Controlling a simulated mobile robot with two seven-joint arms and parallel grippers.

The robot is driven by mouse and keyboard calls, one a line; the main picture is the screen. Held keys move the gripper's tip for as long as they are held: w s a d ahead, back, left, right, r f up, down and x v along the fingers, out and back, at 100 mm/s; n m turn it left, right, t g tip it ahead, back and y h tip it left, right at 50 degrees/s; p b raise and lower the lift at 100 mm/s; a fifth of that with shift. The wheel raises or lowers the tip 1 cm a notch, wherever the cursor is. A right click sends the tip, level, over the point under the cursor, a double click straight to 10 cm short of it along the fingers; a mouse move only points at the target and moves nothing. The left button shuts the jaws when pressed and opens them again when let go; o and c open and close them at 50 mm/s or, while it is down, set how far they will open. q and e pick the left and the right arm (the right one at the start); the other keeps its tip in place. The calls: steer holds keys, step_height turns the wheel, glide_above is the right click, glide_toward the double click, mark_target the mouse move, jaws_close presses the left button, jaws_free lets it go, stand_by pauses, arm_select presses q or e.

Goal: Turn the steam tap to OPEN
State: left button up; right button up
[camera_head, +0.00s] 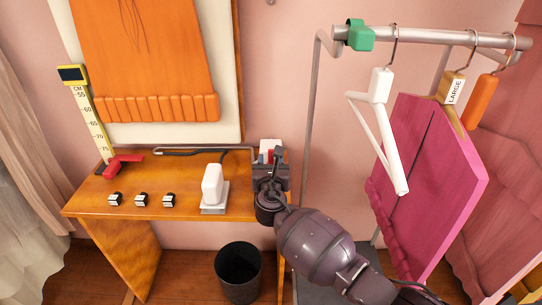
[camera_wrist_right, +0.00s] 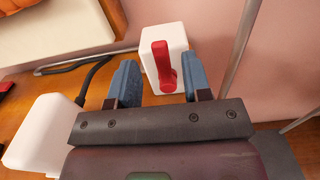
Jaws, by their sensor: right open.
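The steam tap is a white block (camera_wrist_right: 178,44) with a red lever (camera_wrist_right: 161,62) on its front, seen in the right wrist view. The lever points up in that picture from a round hub. No OPEN marking is readable. In the head view, the tap (camera_head: 265,145) shows as a small white and red patch at the table's right back corner, mostly hidden by my right gripper (camera_head: 270,158). In the wrist view, the blue fingers of my right gripper (camera_wrist_right: 163,82) are open, one on each side of the lever, apart from it. My left gripper is not in view.
A white iron-like object (camera_head: 212,184) stands left of my right gripper on the wooden table (camera_head: 97,200). A grey pipe (camera_head: 190,151) runs along the back to the tap. A clothes rail (camera_head: 430,36) with hangers stands at the right. A black bin (camera_head: 238,270) is below.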

mark_target(271, 153)
steer(key=w+b, duration=0.1)
steer(key=w, duration=0.2)
steer(key=shift+w+f, duration=0.1)
steer(key=shift+f, duration=0.05)
steer(key=shift+w, duration=0.15)
steer(key=shift+r, duration=0.2)
jaws_close()
